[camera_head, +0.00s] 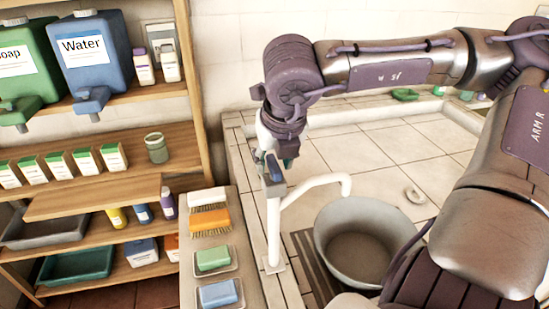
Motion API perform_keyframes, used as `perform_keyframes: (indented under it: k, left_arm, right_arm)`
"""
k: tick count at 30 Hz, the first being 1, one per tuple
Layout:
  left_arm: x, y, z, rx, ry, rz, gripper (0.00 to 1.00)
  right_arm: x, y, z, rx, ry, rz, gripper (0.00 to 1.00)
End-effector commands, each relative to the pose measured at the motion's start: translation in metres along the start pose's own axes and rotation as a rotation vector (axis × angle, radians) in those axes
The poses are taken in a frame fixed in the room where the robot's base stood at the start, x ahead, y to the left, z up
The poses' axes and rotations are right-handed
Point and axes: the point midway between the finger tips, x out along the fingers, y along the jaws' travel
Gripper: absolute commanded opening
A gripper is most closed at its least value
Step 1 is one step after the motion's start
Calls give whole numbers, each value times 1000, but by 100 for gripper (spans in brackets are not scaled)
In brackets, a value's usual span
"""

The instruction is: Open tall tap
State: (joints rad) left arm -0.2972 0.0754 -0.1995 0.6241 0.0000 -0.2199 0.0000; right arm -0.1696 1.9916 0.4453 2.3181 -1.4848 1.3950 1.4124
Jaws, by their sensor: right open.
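The tall tap (273,232) is a white upright pipe on the tiled ledge, with a curved spout (318,184) reaching right toward a grey-white round tub (335,247). A dark grey-blue handle (273,177) sits at the top of the pipe. My right arm comes in from the right, and my right gripper (274,158) points down at the tap's top, close to the handle. The gripper is open; its fingers are small and partly hidden, so I cannot tell whether they touch the handle. My left gripper is out of view.
A wooden shelf (138,185) at left holds a green soap dispenser (25,68), a blue water dispenser (92,62), boxes and bottles. Brushes (210,221) and soaps (213,259) lie on a bench left of the tap. Pale tiles (350,150) behind the tub are mostly clear.

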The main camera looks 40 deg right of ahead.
Motion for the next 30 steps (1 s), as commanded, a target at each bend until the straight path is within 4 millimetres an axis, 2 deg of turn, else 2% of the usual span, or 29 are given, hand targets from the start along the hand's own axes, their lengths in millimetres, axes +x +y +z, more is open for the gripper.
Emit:
perform_keyframes:
  k: [1, 8, 20, 30]
  left_arm:
    - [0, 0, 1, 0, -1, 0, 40]
    - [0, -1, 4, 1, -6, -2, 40]
    - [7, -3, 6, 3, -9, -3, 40]
    - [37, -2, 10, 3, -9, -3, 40]
  right_arm:
    - [0, 0, 0, 0, 0, 0, 38]
    - [0, 0, 0, 0, -1, 0, 0]
    - [1, 0, 0, -35, -3, 17, 0]
    - [3, -1, 0, -238, -7, 104, 0]
